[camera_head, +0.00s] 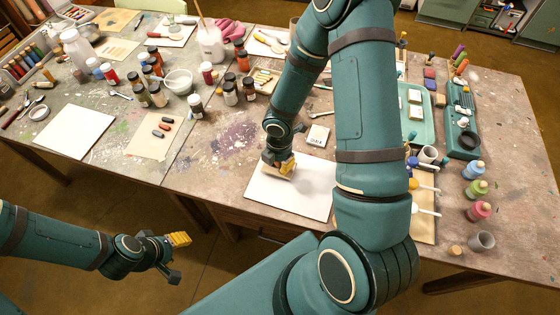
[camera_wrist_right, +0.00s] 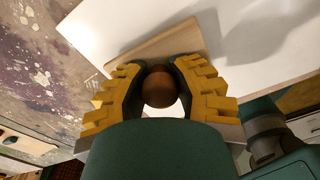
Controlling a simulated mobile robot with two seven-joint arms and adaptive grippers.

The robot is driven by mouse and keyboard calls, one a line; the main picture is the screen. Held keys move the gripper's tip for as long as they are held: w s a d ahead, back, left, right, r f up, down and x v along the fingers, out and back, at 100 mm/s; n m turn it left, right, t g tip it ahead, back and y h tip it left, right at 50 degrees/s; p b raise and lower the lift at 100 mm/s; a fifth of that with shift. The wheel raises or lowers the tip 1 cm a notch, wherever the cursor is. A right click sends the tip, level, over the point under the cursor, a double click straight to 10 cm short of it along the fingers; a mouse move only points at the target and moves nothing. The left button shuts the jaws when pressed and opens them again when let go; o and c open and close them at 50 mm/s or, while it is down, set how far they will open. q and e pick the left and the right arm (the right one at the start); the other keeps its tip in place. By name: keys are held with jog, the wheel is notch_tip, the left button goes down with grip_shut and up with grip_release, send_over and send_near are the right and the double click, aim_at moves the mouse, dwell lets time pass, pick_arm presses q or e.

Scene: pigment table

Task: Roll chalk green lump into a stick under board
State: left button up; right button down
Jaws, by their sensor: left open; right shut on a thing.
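My right gripper (camera_head: 284,165) is over the white sheet (camera_head: 300,197) in the middle of the table. In the right wrist view its yellow-padded fingers (camera_wrist_right: 160,92) are shut on a round brown knob (camera_wrist_right: 159,88). The knob belongs to a flat wooden board (camera_wrist_right: 165,46), held at or just above the sheet; the gap cannot be judged. I see no green lump; anything under the board is hidden. My left gripper (camera_head: 178,256) is open and empty, in front of the table, off its edge.
A small labelled card (camera_head: 318,136) lies behind the sheet. Paint jars (camera_head: 230,94) and a white bowl (camera_head: 179,80) stand further left. A green tray (camera_head: 417,122) and colored bottles (camera_head: 475,189) are on the right. A second white sheet (camera_head: 73,131) lies at left.

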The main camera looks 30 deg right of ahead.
jog(key=shift+s+a, duration=0.1)
jog(key=shift+a, duration=0.05)
jog(key=shift+s+a+b, duration=0.35)
jog(key=shift+a+b, duration=0.1)
jog(key=shift+b, duration=0.15)
jog(key=shift+s+a+f+b, duration=0.1)
jog(key=shift+s+a+b, duration=0.2)
jog(key=shift+a+b, duration=0.15)
jog(key=shift+s+a+b, duration=0.5)
jog(key=shift+a+b, duration=0.15)
jog(key=shift+w+d+p, duration=0.85)
jog(key=shift+d+p, duration=0.3)
jog(key=shift+w+d+p, duration=0.8)
jog(key=shift+d+p, duration=0.3)
jog(key=shift+d, duration=0.05)
jog(key=shift+s+a+b, duration=0.35)
jog(key=shift+a+b, duration=0.15)
jog(key=shift+b, duration=0.1)
jog(key=shift+s+a+b, duration=0.5)
jog(key=shift+a+b, duration=0.1)
jog(key=shift+a, duration=0.05)
